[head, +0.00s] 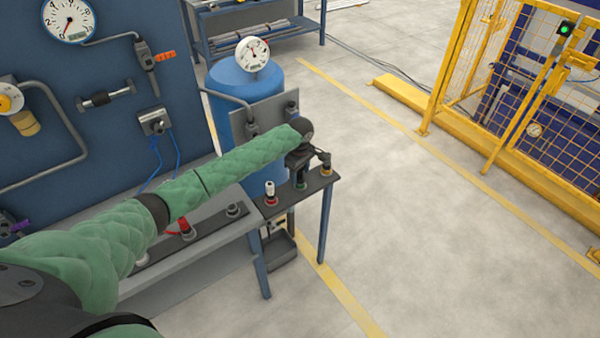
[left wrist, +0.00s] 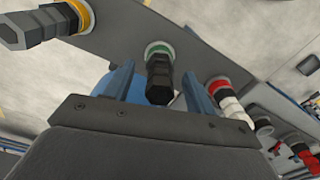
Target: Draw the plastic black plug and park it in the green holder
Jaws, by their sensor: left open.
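A black plug (left wrist: 158,80) stands in the green holder (left wrist: 158,50) in the left wrist view, with the green ring showing around its base. My left gripper (left wrist: 157,84) is open, with one blue finger on each side of the plug; I cannot tell if either touches it. In the head view my left gripper (head: 302,164) is over the small shelf at the end of the bench, and the green holder (head: 301,183) shows just below it. The plug is mostly hidden there by the gripper. My right gripper is not in view.
A white plug stands in the red holder (head: 271,199) on one side, and a dark grey plug in the yellow holder (head: 326,170) on the other. A blue tank (head: 240,85) with a gauge stands behind the shelf (head: 290,204).

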